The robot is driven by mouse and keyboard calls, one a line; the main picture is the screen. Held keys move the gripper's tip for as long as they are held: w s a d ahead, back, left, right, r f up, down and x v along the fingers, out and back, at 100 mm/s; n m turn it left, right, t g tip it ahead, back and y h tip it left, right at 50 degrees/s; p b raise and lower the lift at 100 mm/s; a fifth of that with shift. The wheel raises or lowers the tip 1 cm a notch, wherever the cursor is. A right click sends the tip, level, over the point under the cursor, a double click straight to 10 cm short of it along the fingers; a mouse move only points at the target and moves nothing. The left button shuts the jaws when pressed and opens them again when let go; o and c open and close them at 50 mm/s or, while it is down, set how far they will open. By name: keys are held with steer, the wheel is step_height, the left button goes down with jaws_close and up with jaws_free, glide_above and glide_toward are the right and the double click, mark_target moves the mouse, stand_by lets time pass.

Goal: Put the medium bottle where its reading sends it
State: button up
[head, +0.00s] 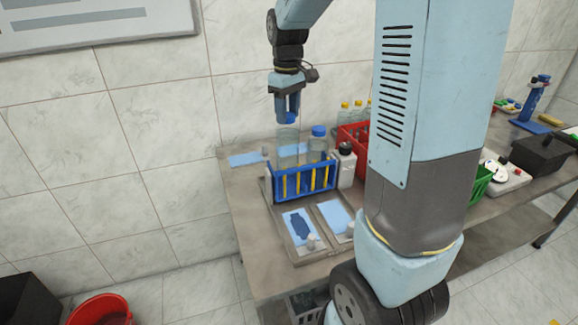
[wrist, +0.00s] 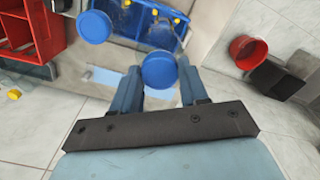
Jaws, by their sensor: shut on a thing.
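My gripper (head: 287,112) is shut on a clear bottle (head: 288,146) by its blue cap (wrist: 159,70). The bottle hangs upright, its lower part behind or inside the blue rack (head: 304,183); I cannot tell whether it touches the bottom. In the wrist view the cap sits between the two fingers (wrist: 160,90). A second clear bottle with a blue cap (head: 319,131) stands to its right; its cap also shows in the wrist view (wrist: 94,27). No reading is legible.
Two trays with blue pads (head: 301,227) (head: 335,215) lie in front of the rack. A white container with a black top (head: 346,165) and a red crate (head: 352,137) stand to the right. Several yellow-capped bottles (head: 357,108) are behind. A red bucket (head: 101,309) is on the floor.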

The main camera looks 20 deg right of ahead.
steer(key=shift+r, duration=3.95)
